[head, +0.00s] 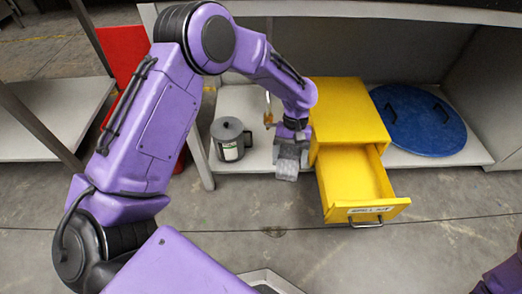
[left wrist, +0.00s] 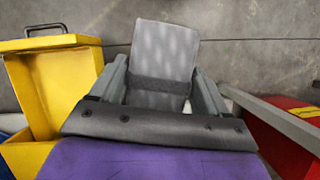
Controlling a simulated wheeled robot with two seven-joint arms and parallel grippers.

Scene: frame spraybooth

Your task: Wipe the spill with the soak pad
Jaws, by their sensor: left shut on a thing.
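My left gripper (head: 288,150) is shut on a grey soak pad (head: 287,168), which hangs down at the front edge of the low shelf, left of the yellow drawer unit. In the left wrist view the pad (left wrist: 163,60) is gripped between the two grey fingers and stands out beyond them. No spill shows clearly; a small dark mark (head: 273,231) lies on the concrete floor in front of the shelf, and I cannot tell whether it is the spill. My right gripper is out of view.
The yellow drawer unit (head: 350,112) has its drawer (head: 362,212) pulled out over the floor. A grey lidded can (head: 231,139) stands left of my gripper. A blue round lid (head: 425,125) lies at the right. A red panel (head: 125,50) is behind my left arm. The front floor is mostly clear.

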